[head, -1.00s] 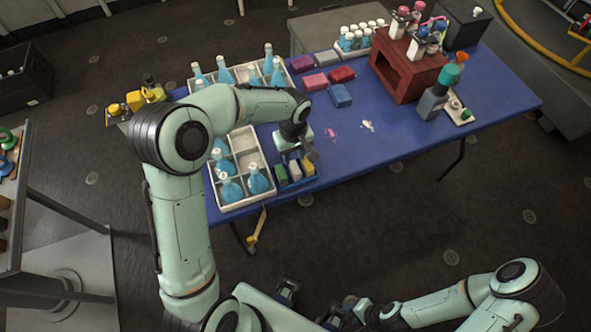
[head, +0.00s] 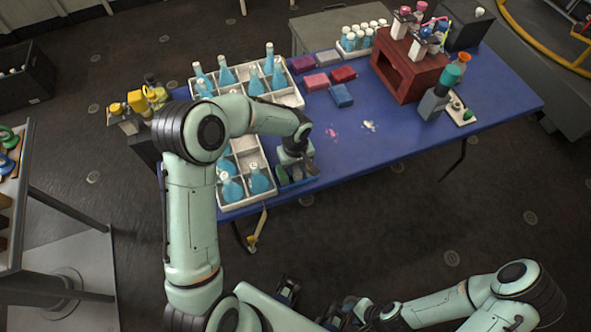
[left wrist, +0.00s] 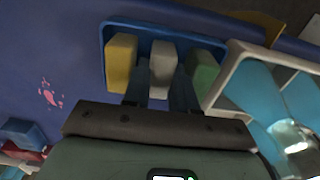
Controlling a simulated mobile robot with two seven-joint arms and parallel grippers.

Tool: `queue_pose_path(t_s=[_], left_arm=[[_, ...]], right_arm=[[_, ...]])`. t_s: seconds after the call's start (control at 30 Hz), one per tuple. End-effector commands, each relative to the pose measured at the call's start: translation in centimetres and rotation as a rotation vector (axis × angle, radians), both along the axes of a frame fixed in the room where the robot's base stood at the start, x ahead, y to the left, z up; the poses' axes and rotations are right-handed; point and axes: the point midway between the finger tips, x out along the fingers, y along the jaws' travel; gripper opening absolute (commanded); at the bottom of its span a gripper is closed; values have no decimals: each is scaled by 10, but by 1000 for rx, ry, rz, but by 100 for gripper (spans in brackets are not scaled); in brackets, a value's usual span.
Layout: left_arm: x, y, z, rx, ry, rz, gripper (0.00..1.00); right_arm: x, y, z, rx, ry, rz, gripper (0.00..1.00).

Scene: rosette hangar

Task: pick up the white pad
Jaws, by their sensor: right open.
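The white pad (left wrist: 162,62) stands in a small blue tray (left wrist: 104,36), between a yellow pad (left wrist: 121,62) and a green pad (left wrist: 203,72). My left gripper (left wrist: 161,72) is down at the tray with one finger on each side of the white pad. I cannot tell whether the fingers press on it. In the head view my left gripper (head: 297,170) covers most of the tray (head: 298,183) and hides the white pad. My right gripper (head: 340,313) is open, low at the bottom of the head view, away from the table.
White divided crates (head: 246,202) with blue bottles stand left of the tray, one wall close beside it. Coloured blocks (head: 341,95), a red box (head: 407,74) and a bottle rack (head: 364,36) are farther back. The blue table (head: 400,150) is mostly clear to the right.

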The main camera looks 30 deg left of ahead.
Motion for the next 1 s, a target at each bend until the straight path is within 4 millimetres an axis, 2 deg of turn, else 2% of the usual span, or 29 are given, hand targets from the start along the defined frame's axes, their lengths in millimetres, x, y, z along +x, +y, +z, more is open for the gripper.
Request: queue_pose_path(t_s=[0.37,0.57,0.77,1.0], left_arm=[[0,0,1,1,-1,0,0],[1,1,15,2,-3,-1,0],[1,0,54,1,-7,-1,0],[1,0,125,1,-8,0,0]], right_arm=[[0,0,0,0,0,0,43],[0,0,1,0,0,0,43],[1,0,3,1,-1,0,43],[4,0,9,0,-5,1,43]])
